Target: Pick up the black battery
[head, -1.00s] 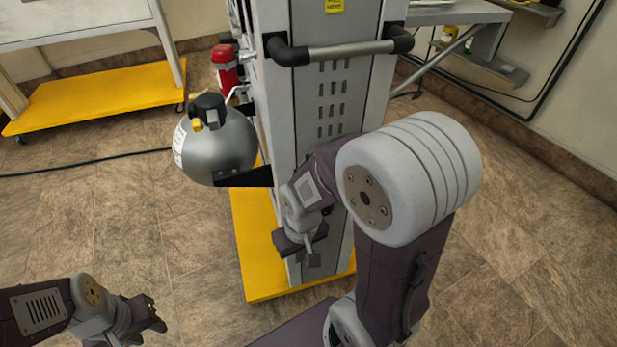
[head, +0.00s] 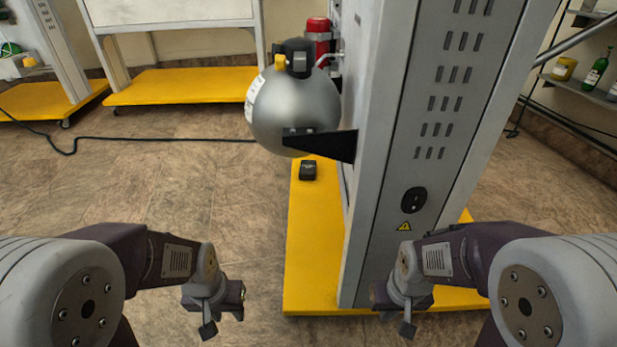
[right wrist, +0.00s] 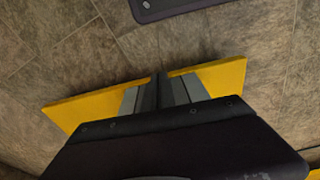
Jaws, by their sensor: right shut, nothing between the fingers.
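The black battery (head: 308,170) appears as a small dark block lying on the yellow base (head: 303,240) of the trainer, below the grey tank. It is small in the head view. My left gripper (head: 208,328) hangs in front of the base, to the left of the battery and nearer to me; its jaws are not clear. My right gripper (head: 406,326) is by the trainer's front column, to the right of the battery and well short of it. In the right wrist view my right gripper (right wrist: 157,88) is shut and empty, with the yellow base beyond it.
The grey round tank (head: 296,110) on a black bracket overhangs the battery. The tall grey column (head: 420,150) stands to its right. A red cylinder (head: 318,38) is behind. A black cable (head: 150,139) crosses the floor.

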